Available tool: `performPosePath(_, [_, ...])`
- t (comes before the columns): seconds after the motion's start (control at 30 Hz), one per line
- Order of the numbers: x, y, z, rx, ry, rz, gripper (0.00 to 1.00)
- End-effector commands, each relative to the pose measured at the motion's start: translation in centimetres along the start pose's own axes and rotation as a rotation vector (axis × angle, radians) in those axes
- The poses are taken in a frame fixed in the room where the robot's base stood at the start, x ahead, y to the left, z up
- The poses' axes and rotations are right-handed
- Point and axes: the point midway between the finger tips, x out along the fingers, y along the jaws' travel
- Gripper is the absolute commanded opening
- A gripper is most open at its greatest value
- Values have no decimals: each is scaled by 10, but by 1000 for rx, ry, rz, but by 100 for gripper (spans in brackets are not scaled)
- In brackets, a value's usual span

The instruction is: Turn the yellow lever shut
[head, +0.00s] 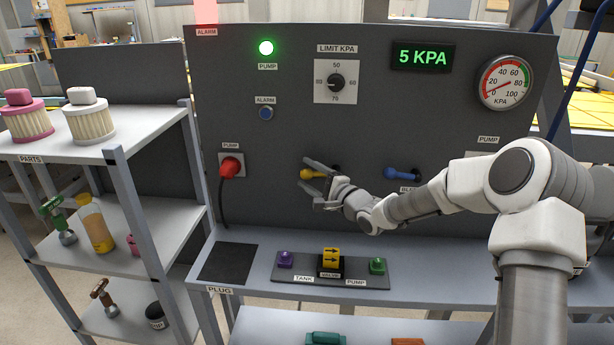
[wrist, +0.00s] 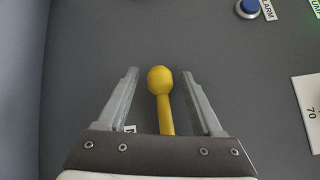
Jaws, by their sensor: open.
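The yellow lever (head: 311,174) sticks out from the grey panel, its handle pointing left in the head view. In the wrist view the yellow lever (wrist: 161,88) shows a round knob and a straight stem between my two fingers. My gripper (head: 318,178) is at the lever in front of the panel. In the wrist view my gripper (wrist: 160,95) is open, with a gap on both sides of the knob. The lever's pivot and label are largely hidden by my gripper.
A blue lever (head: 401,174) is to the right, partly near my arm. A red plug (head: 231,167) with a cable is to the left. Below, a shelf holds a yellow valve block (head: 331,257). The panel gauge (head: 506,83) and 5 KPA display (head: 422,57) are above.

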Motion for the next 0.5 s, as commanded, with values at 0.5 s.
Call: performPosePath(0.5, [8,0,0,0,1,0,49])
